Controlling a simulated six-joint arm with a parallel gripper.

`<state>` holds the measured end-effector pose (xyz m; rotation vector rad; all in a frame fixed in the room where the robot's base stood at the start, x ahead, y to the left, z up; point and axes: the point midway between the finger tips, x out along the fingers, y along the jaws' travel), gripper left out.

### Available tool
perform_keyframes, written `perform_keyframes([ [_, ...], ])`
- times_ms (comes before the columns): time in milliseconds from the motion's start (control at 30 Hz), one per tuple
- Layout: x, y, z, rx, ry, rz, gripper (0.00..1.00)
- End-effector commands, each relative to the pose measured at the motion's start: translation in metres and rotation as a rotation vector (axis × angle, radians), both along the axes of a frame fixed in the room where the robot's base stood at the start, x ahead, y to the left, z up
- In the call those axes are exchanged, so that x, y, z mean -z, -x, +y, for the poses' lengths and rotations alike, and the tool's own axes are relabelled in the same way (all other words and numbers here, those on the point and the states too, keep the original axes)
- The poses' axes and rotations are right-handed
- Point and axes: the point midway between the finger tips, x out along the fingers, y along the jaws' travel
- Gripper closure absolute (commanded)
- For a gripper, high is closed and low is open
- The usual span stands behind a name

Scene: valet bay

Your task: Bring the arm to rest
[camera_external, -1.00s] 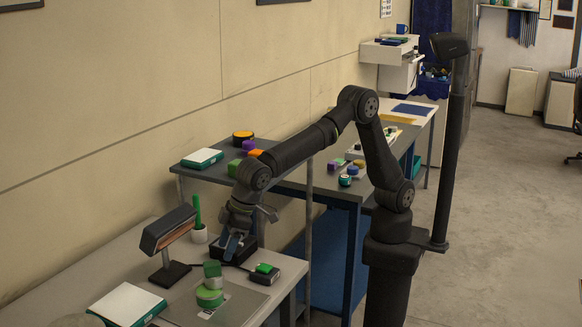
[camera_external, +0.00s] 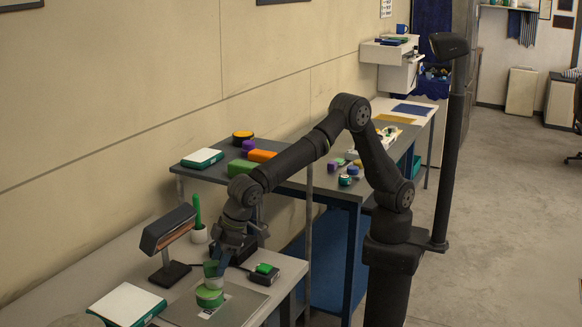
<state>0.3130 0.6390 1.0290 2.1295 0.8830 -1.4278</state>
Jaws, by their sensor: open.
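My gripper (camera_external: 219,264) is low over the near bench, pointing down with its jaws open. Its fingertips are at a small green block (camera_external: 210,270) on top of a stack of round green pieces (camera_external: 209,297). The gripper partly covers the block, and I cannot tell whether the fingers touch it. The stack stands on a grey plate (camera_external: 240,306) on the bench. My arm is bent, reaching left from its dark column.
A black lamp-like device (camera_external: 168,228) and a white cup (camera_external: 198,235) with a green stick stand left of the gripper. A black box with a green top (camera_external: 264,274) is close on the right. A white-and-green box (camera_external: 128,304) lies front left. Coloured blocks (camera_external: 262,156) sit on the grey table behind.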

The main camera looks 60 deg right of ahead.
Motion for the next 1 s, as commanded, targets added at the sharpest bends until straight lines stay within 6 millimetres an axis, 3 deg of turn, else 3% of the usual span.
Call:
perform_keyframes([
  [33, -0.016, 0.000, 0.001, 0.001, -0.007, -0.002, 0.45],
  [133, -0.035, 0.000, 0.000, 0.000, -0.006, -0.002, 0.45],
  [800, -0.103, -0.065, -0.100, 0.002, -0.005, -0.002, 0.45],
  [1000, -0.144, -0.064, -0.097, -0.001, -0.006, -0.003, 0.45],
])
